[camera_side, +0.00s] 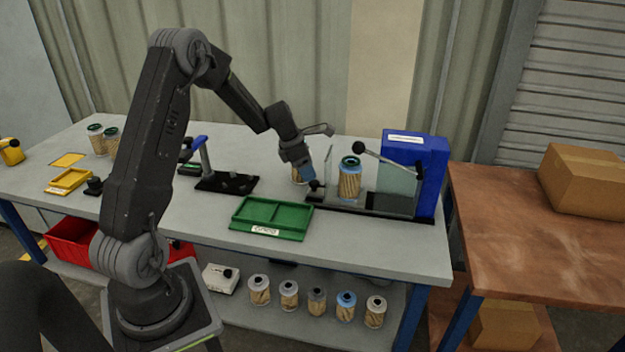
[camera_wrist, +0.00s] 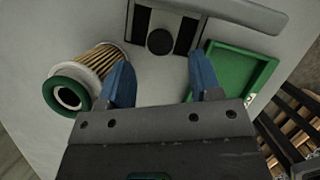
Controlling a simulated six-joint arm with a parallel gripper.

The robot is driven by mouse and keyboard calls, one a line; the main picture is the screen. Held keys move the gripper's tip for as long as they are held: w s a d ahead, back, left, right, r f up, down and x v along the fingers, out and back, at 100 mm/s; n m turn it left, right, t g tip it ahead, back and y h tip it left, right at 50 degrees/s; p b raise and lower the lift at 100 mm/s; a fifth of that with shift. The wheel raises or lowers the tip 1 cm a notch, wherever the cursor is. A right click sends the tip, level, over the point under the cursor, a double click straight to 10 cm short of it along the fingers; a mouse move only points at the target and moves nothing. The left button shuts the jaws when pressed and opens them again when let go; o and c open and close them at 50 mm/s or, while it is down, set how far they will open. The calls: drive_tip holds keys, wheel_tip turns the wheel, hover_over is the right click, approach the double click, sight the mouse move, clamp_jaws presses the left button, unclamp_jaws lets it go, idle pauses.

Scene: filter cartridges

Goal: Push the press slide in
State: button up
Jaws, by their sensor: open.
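The press (camera_side: 413,165) has a blue housing and a clear guard at the right of the bench. Its slide sticks out to the left, with a black round knob (camera_side: 315,186) at its outer end. A green-capped filter cartridge (camera_side: 349,182) stands upright on the slide. My gripper (camera_side: 309,177) is by the knob, fingers pointing down. In the wrist view my gripper (camera_wrist: 158,78) is open and empty, with the knob (camera_wrist: 160,41) just ahead of the gap between its blue fingers. I cannot tell whether a finger touches it.
Another green-ringed cartridge (camera_wrist: 85,78) is close beside the left finger, partly hidden behind my gripper in the side view. A green tray (camera_side: 270,235) lies in front of the slide. A black fixture (camera_side: 226,184) stands to the left. Bare bench lies in front of the press.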

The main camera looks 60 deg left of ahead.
sight(314, 182)
drive_tip(key=shift+x, duration=2.3)
clamp_jaws()
